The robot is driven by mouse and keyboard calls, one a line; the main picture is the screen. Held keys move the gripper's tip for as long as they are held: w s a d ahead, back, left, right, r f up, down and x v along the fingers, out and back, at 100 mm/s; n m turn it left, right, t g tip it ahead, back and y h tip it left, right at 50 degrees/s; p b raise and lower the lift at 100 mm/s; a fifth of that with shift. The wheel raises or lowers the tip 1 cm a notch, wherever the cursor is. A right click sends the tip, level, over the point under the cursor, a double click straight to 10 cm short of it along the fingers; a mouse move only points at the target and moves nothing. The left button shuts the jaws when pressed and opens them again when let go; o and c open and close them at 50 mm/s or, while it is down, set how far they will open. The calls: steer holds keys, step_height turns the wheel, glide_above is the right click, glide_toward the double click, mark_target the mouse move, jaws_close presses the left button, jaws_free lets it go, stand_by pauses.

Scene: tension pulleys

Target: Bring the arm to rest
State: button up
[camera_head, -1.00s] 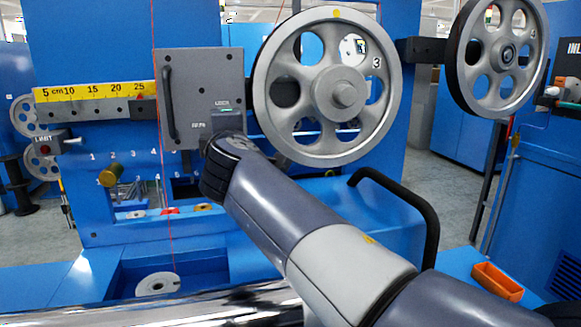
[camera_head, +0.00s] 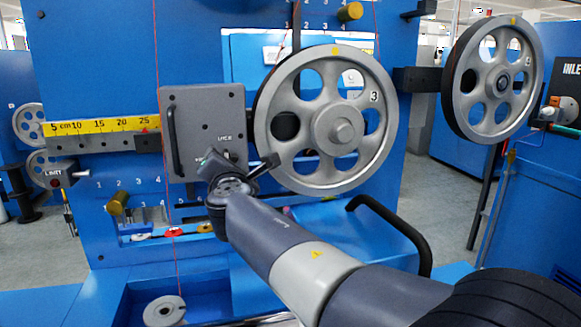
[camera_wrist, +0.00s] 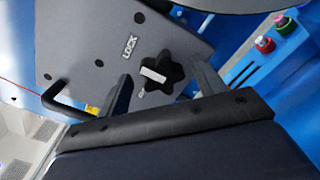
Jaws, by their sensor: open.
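My gripper (camera_head: 240,162) is open and empty in front of the lower part of the grey plate (camera_head: 205,115), left of the large spoked pulley marked 3 (camera_head: 345,118). In the wrist view, the two fingers of my gripper (camera_wrist: 162,85) stand apart on either side of a black star-shaped knob (camera_wrist: 160,73) with a white bar. I see gaps between the knob and the fingers, but cannot tell the depth. The word LOCK shows on the plate (camera_wrist: 85,50) beside the knob. In the head view my gripper hides most of the knob.
A second pulley marked 4 (camera_head: 492,80) hangs at the right. A black bent handle (camera_head: 405,225) rises close behind my forearm. A yellow scale (camera_head: 95,128) runs left of the plate. A red thread (camera_head: 160,60) hangs down to a grey disc (camera_head: 164,311).

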steer(key=shift+n+p, duration=4.25)
steer(key=shift+n, duration=0.05)
steer(key=shift+f, duration=0.1)
